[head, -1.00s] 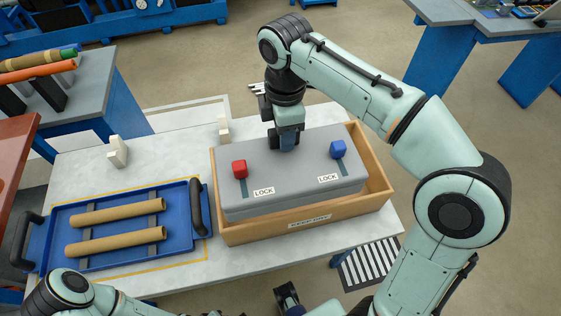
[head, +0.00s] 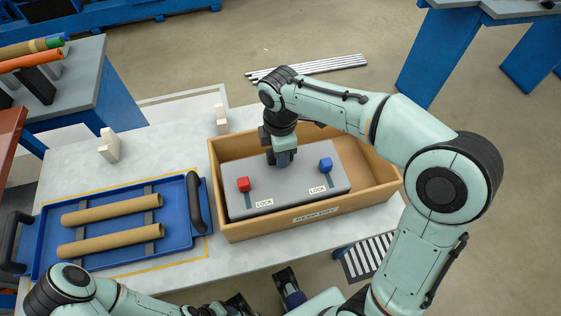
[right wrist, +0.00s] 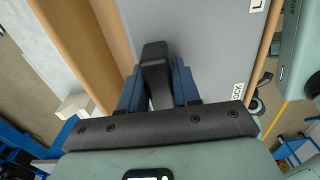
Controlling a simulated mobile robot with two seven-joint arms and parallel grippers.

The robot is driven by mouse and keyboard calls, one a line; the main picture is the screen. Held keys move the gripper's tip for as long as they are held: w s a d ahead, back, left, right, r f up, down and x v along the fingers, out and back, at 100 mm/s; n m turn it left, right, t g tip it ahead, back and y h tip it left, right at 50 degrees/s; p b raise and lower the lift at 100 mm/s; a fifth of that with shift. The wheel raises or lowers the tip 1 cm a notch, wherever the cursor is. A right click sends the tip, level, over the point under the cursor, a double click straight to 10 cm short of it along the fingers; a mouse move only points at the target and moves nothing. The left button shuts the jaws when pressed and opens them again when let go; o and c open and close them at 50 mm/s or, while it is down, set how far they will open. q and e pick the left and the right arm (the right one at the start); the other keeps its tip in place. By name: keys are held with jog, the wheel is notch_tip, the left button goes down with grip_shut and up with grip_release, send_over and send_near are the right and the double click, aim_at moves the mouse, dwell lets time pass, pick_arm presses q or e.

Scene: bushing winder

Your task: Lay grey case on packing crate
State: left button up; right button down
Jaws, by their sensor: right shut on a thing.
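The grey case (head: 290,190), with a red knob (head: 243,184), a blue knob (head: 326,164) and two LOCK labels, sits low inside the wooden packing crate (head: 375,195), toward its left part. My right gripper (head: 284,160) is shut on the case's dark handle (right wrist: 155,75), between blue finger pads in the right wrist view. The grey case top (right wrist: 195,40) also shows there, beside the crate's wooden wall (right wrist: 85,45). Whether the case touches the crate floor is hidden. My left gripper (head: 265,298) is at the bottom edge, its dark fingers apart, empty.
A blue tray (head: 100,255) with two cardboard tubes (head: 110,210) lies left of the crate on the pale table (head: 165,160). Small cream blocks (head: 109,146) stand behind. The crate has free room at its right end.

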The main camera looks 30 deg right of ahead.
jog(key=shift+f+b, duration=0.4)
jog(key=shift+f, duration=1.85)
jog(key=shift+f, duration=0.15)
jog(key=c, duration=0.8)
grip_release()
notch_tip(320, 180, up, 12)
jog(key=shift+r+p, duration=0.2)
jog(key=shift+p, duration=1)
jog(key=shift+f, duration=0.1)
